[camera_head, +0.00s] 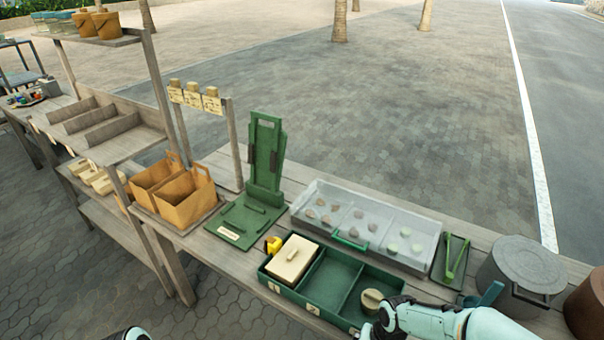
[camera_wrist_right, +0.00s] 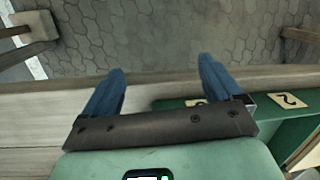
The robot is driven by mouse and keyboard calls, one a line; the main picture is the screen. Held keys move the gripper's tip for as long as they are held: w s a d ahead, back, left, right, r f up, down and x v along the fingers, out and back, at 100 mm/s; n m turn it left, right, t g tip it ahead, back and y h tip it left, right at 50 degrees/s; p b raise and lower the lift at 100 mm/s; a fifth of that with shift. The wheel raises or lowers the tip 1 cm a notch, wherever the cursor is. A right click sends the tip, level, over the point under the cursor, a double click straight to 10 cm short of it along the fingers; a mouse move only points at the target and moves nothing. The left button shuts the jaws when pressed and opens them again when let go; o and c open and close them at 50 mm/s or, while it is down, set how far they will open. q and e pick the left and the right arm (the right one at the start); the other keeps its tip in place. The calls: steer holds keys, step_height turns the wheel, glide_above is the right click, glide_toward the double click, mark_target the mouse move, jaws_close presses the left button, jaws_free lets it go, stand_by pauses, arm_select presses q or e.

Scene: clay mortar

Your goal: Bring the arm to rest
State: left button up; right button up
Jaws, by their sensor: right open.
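My right arm (camera_head: 440,322) comes in at the bottom right of the head view, over the front of the table by the green compartment box (camera_head: 330,283). In the right wrist view my right gripper (camera_wrist_right: 162,68) is open, with its two blue fingers wide apart and nothing between them. The fingers point over the wooden table edge (camera_wrist_right: 160,88) toward the paving. Of my left arm only a small white piece (camera_head: 130,334) shows at the bottom edge of the head view; its gripper is out of view.
The green box holds a cream lidded block (camera_head: 292,257) and a round lidded piece (camera_head: 371,299). Behind it stand a clear tray (camera_head: 420,233) of lumps, green tongs (camera_head: 456,258) and a green stand (camera_head: 264,160). A grey pot (camera_head: 520,272) stands right. Paving in front is clear.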

arm_select(q)
steer(key=r+p, duration=0.1)
steer(key=w+r+p, duration=0.1)
steer(key=r, duration=0.1)
steer(key=shift+w, duration=0.15)
arm_select(e)
steer(key=s+a+f+y, duration=0.1)
steer(key=s+a+f, duration=0.1)
steer(key=s+f, duration=0.8)
steer(key=s+a+f+y, duration=0.1)
steer(key=s+a+f, duration=0.1)
steer(key=s+f, duration=0.7)
steer(key=shift+s+f+n, duration=0.3)
steer(key=shift+s+f, duration=0.05)
steer(key=shift+s, duration=0.15)
